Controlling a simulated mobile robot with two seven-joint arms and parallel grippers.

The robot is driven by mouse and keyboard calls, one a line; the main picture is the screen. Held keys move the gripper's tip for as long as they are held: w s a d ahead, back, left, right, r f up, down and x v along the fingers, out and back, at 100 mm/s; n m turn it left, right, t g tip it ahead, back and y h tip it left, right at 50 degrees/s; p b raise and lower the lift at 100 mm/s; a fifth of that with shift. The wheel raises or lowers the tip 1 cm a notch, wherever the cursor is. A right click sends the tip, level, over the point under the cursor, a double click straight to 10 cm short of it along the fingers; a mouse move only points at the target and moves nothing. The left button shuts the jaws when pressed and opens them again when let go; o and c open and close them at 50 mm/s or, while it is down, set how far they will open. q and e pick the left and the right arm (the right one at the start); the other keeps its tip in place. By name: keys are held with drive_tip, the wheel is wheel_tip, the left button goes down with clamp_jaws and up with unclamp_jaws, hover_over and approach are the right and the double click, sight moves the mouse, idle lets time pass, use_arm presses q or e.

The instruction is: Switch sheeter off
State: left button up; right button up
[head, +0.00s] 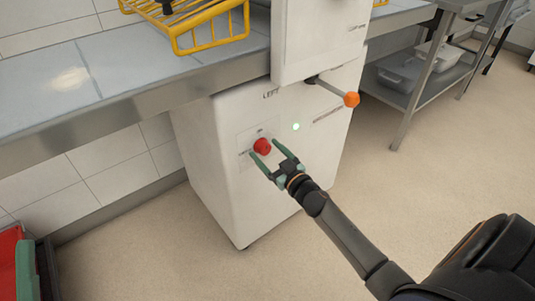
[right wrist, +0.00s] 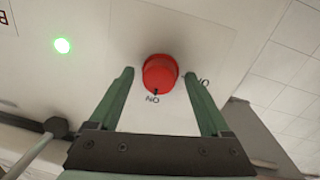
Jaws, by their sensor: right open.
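The sheeter (head: 225,190) is a white cabinet with a metal bed on its left side. A red round knob (head: 262,146) sits on a pale label panel on its front. A green light (head: 296,126) glows to the right of the knob. My right gripper (head: 266,158) is open, with its green fingertips on either side of the knob. In the right wrist view the red knob (right wrist: 160,73) lies between and just beyond the open fingers, near the lettering "ON". The green light (right wrist: 62,45) also glows there. Whether the fingers touch the knob cannot be told. My left gripper is not in view.
A lever with an orange ball (head: 351,99) sticks out to the right above the knob. A yellow wire guard (head: 208,25) stands over the metal bed (head: 110,85). A steel shelf table (head: 425,75) stands behind right. Red and green crates (head: 22,265) are at lower left.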

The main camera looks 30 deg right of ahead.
drive_tip(key=shift+d, duration=0.1)
clamp_jaws()
idle(0.7)
